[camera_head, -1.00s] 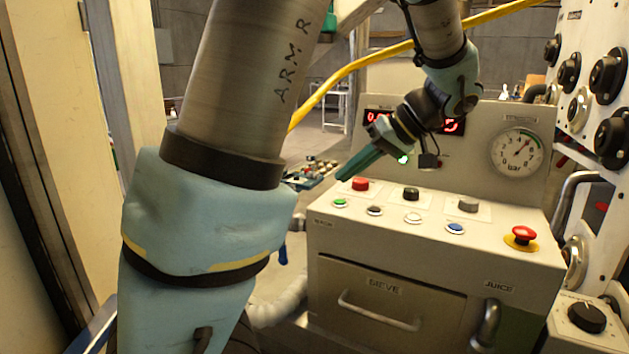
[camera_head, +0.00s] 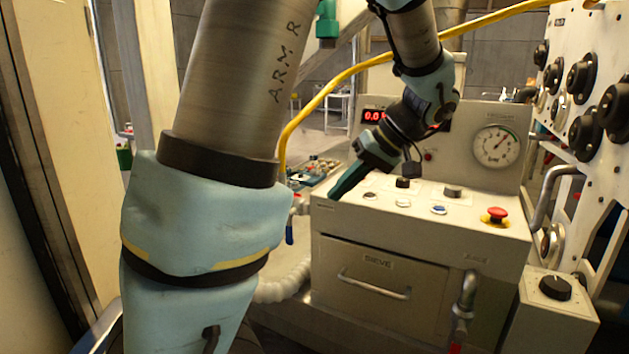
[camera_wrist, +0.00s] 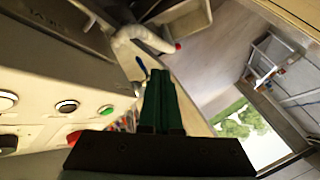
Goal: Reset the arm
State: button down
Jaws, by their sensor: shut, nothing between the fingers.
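My gripper (camera_head: 336,191) is at the left end of the press's control panel in the head view, its dark green fingers pointing down and left. It also shows in the wrist view (camera_wrist: 160,85), with the two fingers together and nothing between them. My arm reaches in from the upper part of the head view. The press console (camera_head: 420,225) stands below and behind the gripper. In the head view the gripper hides part of the panel's left side, where the wrist view shows a green button (camera_wrist: 106,109).
A red stop button (camera_head: 495,214), a blue button (camera_head: 438,209) and a pressure gauge (camera_head: 496,146) are on the console. A panel of black knobs (camera_head: 581,75) stands at the right. A yellow hose (camera_head: 350,72) crosses behind my arm. Open floor (camera_wrist: 205,65) lies beside the console.

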jog(key=s+a+f+m+g+h, duration=0.1)
jog(key=s+a+f+m+h, duration=0.3)
jog(key=a+f, duration=0.7)
jog(key=shift+s+a+f+m+h, duration=0.35)
jog(key=shift+s+h, duration=0.9)
jog(key=shift+h, duration=0.55)
dwell(1.3)
